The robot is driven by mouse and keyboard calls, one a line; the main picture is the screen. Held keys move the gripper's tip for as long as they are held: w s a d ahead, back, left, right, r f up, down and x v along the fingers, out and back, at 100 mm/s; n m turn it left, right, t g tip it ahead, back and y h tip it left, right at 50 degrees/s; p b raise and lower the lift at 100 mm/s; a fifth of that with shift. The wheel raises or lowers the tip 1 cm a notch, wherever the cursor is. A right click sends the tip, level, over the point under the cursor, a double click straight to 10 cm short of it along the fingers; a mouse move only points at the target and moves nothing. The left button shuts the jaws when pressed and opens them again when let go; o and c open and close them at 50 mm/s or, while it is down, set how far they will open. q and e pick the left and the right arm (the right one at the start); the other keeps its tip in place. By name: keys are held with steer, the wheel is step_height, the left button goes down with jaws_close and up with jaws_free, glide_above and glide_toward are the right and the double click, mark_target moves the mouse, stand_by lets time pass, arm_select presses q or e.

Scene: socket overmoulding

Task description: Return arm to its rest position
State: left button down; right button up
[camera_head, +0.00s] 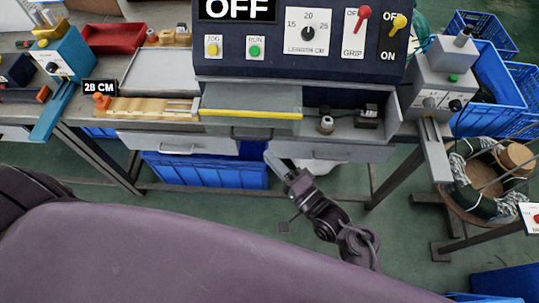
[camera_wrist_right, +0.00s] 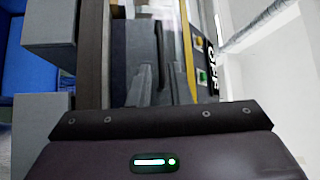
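My right arm (camera_head: 325,215) comes up from the lower right in the head view. Its gripper (camera_head: 275,160) is over the floor in front of the bench, just below the drawer fronts. The fingers look like one light grey shape from here, and I see nothing held. Whether they are apart is unclear. In the right wrist view my dark gripper body fills the bottom, with grey shapes ahead of it that are hard to separate from the bench. My left gripper is not in view.
The bench has a control panel (camera_head: 300,62) reading OFF, a yellow-edged machine bed (camera_head: 250,114), a red tray (camera_head: 113,38) and a blue machine (camera_head: 62,60). A blue crate (camera_head: 205,170) stands underneath. A cable coil (camera_head: 480,185) and blue crates (camera_head: 490,75) are right. Green floor (camera_head: 400,235) is open in front.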

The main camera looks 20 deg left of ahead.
stand_by(0.4)
steer(key=s+d+f+n+g+h, duration=0.1)
steer(key=s+d+f+h, duration=0.3)
steer(key=f, duration=0.6)
steer(key=d+f+h, duration=0.3)
steer(key=d+f, duration=0.3)
steer(key=f, duration=0.5)
steer(key=s+d+f+n+g+h, duration=0.1)
steer(key=s+d+f+h, duration=0.2)
steer(key=f, duration=0.7)
steer(key=s+d+f+n+g+h, duration=0.2)
steer(key=s+d+f+g+h, duration=0.1)
steer(key=s+d+f, duration=0.4)
steer(key=s+d+f+n+g+h, duration=0.2)
steer(key=s+d+f, duration=0.6)
steer(key=s+d, duration=0.6)
steer(key=shift+f+n+g+h, duration=0.3)
steer(key=shift+g+h, duration=0.4)
steer(key=shift+h, duration=0.3)
